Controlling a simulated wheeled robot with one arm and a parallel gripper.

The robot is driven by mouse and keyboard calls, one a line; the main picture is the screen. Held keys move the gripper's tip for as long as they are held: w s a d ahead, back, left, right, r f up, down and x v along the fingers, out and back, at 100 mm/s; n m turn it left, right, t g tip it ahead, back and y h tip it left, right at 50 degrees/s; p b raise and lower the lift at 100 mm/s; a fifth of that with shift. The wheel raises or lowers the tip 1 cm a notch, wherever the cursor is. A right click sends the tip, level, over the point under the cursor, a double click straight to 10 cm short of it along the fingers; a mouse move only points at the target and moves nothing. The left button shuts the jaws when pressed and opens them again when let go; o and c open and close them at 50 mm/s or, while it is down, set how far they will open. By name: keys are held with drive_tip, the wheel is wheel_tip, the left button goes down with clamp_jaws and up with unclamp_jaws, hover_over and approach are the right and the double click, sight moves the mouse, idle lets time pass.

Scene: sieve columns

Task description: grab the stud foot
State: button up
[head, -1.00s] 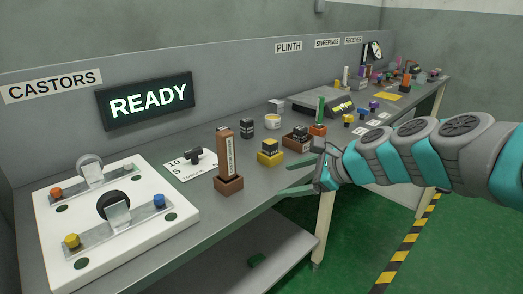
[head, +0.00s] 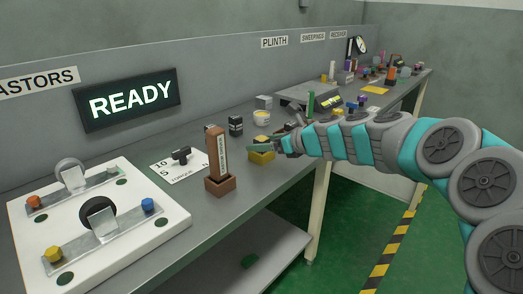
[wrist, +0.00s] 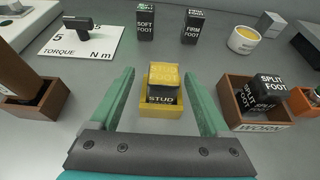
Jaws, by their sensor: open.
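The stud foot is a small black block with a yellow top (wrist: 163,81), lettered "STUD FOOT". It sits in a small yellow tray (wrist: 161,111) in the middle of the wrist view. My gripper (wrist: 163,75) is open, with one green finger on each side of the foot and tray, and nothing held. In the head view my gripper (head: 271,142) is over the yellow tray (head: 261,156), partly covering the foot. I cannot tell whether the fingers touch the tray.
A wooden box of split feet (wrist: 229,102) stands close on the right. A brown box with a tall post (wrist: 30,112) is on the left. Bare bench lies between.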

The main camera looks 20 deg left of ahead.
drive_tip(key=x, duration=0.4)
drive_tip(key=shift+w+a+f, duration=0.1)
drive_tip(key=shift+w+f, duration=0.05)
drive_tip(key=shift+w, duration=0.1)
drive_tip(key=shift+c, duration=0.3)
clamp_jaws()
